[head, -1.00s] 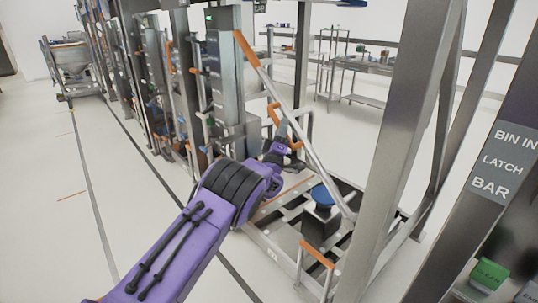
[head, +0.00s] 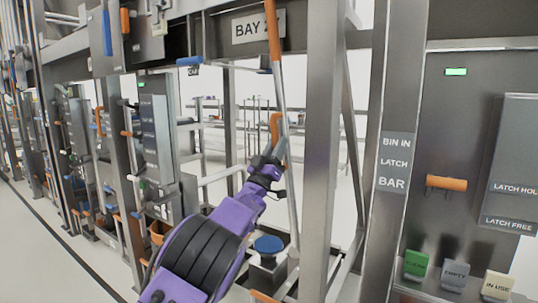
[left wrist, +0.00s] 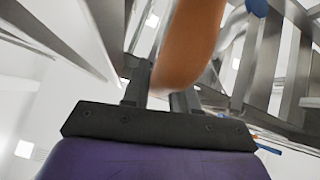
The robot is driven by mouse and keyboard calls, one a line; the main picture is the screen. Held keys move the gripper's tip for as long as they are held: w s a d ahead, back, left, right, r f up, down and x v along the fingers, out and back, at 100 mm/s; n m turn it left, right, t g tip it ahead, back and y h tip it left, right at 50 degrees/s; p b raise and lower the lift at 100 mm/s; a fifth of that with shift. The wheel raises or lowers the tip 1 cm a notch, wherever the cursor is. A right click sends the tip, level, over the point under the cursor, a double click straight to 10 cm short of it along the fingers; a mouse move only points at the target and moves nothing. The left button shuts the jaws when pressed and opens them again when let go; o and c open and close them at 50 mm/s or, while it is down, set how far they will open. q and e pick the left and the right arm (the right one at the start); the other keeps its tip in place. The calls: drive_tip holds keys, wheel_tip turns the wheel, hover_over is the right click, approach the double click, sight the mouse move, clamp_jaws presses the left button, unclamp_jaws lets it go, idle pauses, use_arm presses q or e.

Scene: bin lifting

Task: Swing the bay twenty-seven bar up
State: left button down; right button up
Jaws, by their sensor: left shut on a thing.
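The bay bar (head: 282,85) is a long grey tube with an orange upper end, standing close to upright in front of a sign reading "BAY 2", whose last part it hides. An orange handle (head: 276,124) sticks out from the bar partway along. My left gripper (head: 277,155) is shut on this handle from below. In the left wrist view the orange handle (left wrist: 190,45) lies between the two dark fingers (left wrist: 162,90). My right gripper is not in view.
A steel post (head: 321,150) stands just right of the bar. Further right is a panel with a "BIN IN LATCH BAR" label (head: 394,162), an orange handle (head: 446,183) and a lit green lamp (head: 456,72). A blue-topped part (head: 268,245) sits low behind my arm.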

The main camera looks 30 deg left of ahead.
use_arm(q)
drive_tip(key=shift+d+m+h, duration=0.3)
drive_tip(key=shift+d+h, duration=0.05)
drive_tip(key=shift+h, duration=0.05)
drive_tip(key=c, duration=1)
unclamp_jaws()
drive_tip(key=b+v, duration=0.3)
drive_tip(key=v, duration=0.7)
drive_tip(key=shift+s+d+f+b, duration=0.1)
drive_tip(key=shift+s+f+b, duration=0.1)
drive_tip(key=shift+s+b, duration=0.1)
